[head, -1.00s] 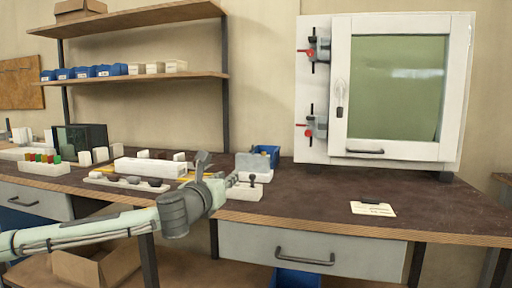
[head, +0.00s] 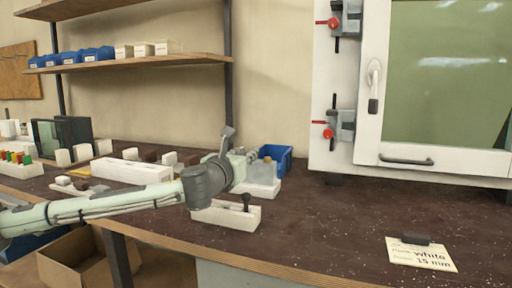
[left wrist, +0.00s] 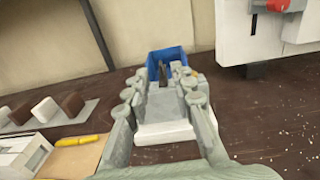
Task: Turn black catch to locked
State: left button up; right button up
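A white window-like door (head: 372,150) at the upper right carries a white handle with a black grip (head: 373,105), hanging down. Two clamps with red knobs, the upper (head: 345,20) and the lower (head: 340,127), sit on the frame left of it, with black levers. I cannot tell for sure which part is the black catch. My left gripper (head: 248,158) is left of the door, above the bench; in the left wrist view (left wrist: 162,82) its fingers are apart, with a grey block (left wrist: 160,105) beyond, between them. My right gripper is not in view.
A white block with a black knob (head: 246,202) stands at the bench front. A blue bin (head: 284,153) stands behind my left gripper. The bench between card and bin is clear.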

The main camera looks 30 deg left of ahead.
pick_arm(q)
jog(key=x, duration=0.5)
jog(key=shift+w, duration=0.45)
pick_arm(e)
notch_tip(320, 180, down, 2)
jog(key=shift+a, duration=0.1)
pick_arm(q)
jog(key=shift+c, duration=0.6)
grip_shut()
